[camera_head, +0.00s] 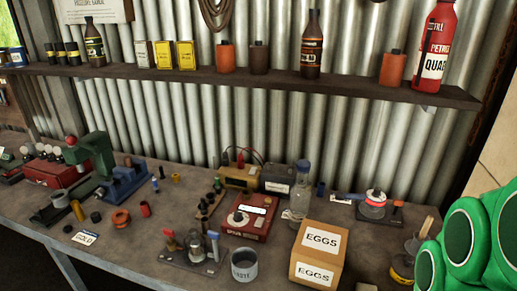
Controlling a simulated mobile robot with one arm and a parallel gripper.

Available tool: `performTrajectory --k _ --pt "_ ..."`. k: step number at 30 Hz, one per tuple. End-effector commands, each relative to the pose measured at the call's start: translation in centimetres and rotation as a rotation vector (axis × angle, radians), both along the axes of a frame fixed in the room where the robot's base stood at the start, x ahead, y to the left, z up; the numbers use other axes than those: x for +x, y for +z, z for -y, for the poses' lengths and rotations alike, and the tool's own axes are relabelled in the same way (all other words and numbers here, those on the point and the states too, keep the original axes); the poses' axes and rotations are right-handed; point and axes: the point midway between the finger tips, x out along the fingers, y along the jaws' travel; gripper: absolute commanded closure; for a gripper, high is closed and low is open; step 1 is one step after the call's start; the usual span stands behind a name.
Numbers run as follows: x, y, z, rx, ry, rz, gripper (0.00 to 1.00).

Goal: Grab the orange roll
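The orange roll (121,218) looks like a small spool with a dark centre. It lies on the grey workbench (140,243), left of the middle and near the front edge. A small red-orange cylinder (145,208) stands just to its right, apart from it. My gripper does not show in this view, so I cannot see whether it is open or shut.
A white label card (84,238) and a small black cap (96,217) lie left of the roll. A green-and-blue machine (108,170) stands behind. A grey cup (244,265) and egg box (318,254) stand right. Bare bench lies in front of the roll.

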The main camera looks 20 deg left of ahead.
Motion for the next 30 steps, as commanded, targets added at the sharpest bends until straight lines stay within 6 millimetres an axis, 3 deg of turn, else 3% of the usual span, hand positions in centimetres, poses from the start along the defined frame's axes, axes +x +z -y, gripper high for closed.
performTrajectory --k 3,21,30 --pt "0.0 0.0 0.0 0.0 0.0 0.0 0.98" --pt "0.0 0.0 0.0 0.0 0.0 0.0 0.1" --pt "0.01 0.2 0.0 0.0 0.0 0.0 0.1"
